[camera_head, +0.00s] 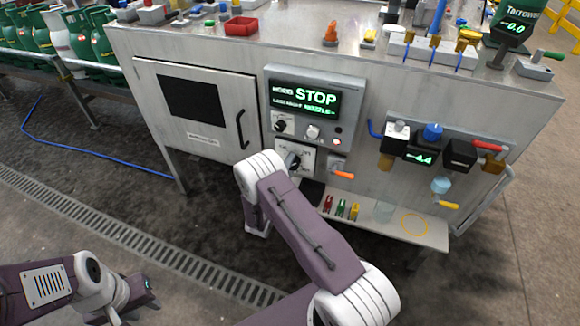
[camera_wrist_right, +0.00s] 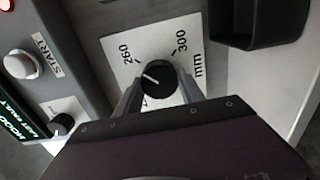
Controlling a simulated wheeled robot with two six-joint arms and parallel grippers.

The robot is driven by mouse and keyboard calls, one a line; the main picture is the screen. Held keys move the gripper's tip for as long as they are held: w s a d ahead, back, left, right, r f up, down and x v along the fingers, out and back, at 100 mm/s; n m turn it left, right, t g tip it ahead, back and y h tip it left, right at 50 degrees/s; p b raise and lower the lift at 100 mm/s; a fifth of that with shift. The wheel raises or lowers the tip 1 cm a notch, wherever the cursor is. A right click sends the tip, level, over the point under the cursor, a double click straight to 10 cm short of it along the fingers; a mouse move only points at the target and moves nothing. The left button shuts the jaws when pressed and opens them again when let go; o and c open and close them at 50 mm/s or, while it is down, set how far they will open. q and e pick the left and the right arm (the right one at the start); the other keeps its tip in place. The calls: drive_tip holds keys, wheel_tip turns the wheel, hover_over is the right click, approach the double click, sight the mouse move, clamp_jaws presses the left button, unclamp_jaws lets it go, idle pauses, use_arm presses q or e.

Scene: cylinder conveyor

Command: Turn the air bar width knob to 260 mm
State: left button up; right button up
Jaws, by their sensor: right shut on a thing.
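The air bar width knob (camera_wrist_right: 158,78) is black and round. It sits on a white scale plate (camera_wrist_right: 112,48) marked 260, 300 and mm. Its white pointer line points to the left in the right wrist view, on the 260 side; the lower scale marks are hidden. My right gripper (camera_wrist_right: 160,88) is shut on the knob, with a grey finger on each side. In the head view the plate (camera_head: 307,161) shows on the cabinet front, partly behind my right arm. My left gripper (camera_head: 135,291) is at the lower left, away from the cabinet; its jaw opening is unclear.
A display panel (camera_head: 317,98) reading STOP is above the plate. A START button (camera_wrist_right: 20,64) is near the knob, and a black holder (camera_wrist_right: 262,22) is on its other side. A shelf (camera_head: 433,233) juts out at the lower right.

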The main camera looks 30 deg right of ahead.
drive_tip(key=shift+f, duration=0.1)
drive_tip(key=o, duration=1.4)
drive_tip(key=shift+c, duration=0.2)
drive_tip(key=p+v, duration=0.2)
drive_tip(key=v, duration=0.7)
drive_tip(key=shift+p, duration=0.35)
drive_tip(key=shift+s, duration=0.1)
